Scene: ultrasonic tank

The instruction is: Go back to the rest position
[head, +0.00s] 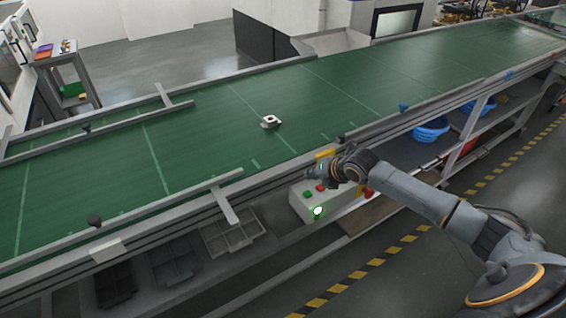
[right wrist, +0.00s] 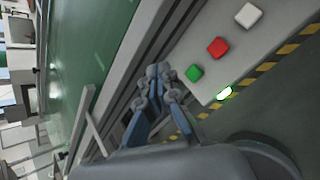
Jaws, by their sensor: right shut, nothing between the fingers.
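My right gripper (right wrist: 163,82) is shut and empty in the right wrist view, its fingertips together beside the conveyor's edge and the button box. In the head view my right arm reaches in from the right, and its gripper (head: 322,171) is over the near edge of the conveyor, just above the button box (head: 300,205). The box has a green button (right wrist: 194,73), a red button (right wrist: 217,47) and a white button (right wrist: 249,15). A lit lamp (head: 318,211) glows on the box's front. I cannot tell whether the gripper touches anything. My left gripper is not in view.
The green conveyor (head: 200,150) crosses the view, with a small metal part (head: 271,122) on its belt. Side rails line both edges. Grey trays (head: 233,233) and blue bowls (head: 431,131) sit on shelves below. The floor by the yellow-black stripe (head: 400,250) is clear.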

